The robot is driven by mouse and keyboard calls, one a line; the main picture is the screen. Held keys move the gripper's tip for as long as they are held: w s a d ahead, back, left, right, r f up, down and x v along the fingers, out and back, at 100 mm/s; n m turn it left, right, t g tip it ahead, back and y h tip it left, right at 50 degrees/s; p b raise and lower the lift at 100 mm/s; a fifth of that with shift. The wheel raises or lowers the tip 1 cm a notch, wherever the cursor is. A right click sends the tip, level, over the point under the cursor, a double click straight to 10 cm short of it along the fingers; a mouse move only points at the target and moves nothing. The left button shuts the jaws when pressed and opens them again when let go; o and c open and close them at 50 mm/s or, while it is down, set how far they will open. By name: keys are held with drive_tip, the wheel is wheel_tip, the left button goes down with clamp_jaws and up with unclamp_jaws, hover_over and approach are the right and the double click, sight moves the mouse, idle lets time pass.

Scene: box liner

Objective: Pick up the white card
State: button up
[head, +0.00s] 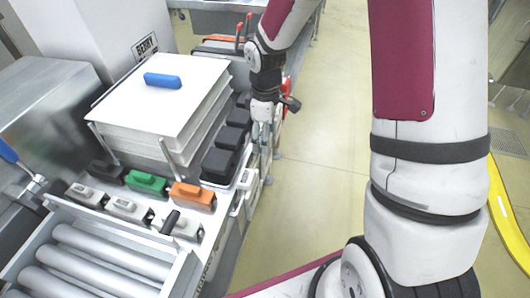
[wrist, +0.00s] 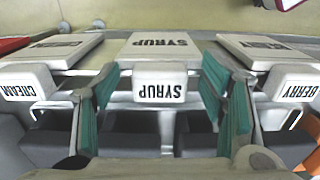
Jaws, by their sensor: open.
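A large flat white sheet (head: 190,105) lies on top of a stack of similar white sheets in a wire rack, with a blue bar (head: 162,81) on it. I cannot tell whether it is the white card. My gripper (head: 262,132) is right of the stack, apart from it and pointing down. In the wrist view my gripper (wrist: 165,105) is open. Its teal fingers stand at either side of a white block labelled SYRUP (wrist: 160,92), with a flat white SYRUP piece (wrist: 160,45) behind it. I cannot tell if the fingers touch the block.
Blocks labelled CREAM (wrist: 22,88) and BERRY (wrist: 293,85) flank the SYRUP block. Several dark blocks (head: 220,163) stand beside the rack. Green (head: 147,184) and orange (head: 192,196) blocks are in front. A roller conveyor (head: 110,255) is at lower left.

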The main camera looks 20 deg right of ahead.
drive_tip(key=shift+c, duration=0.6)
drive_tip(key=c, duration=1.1)
drive_tip(key=shift+r, duration=0.15)
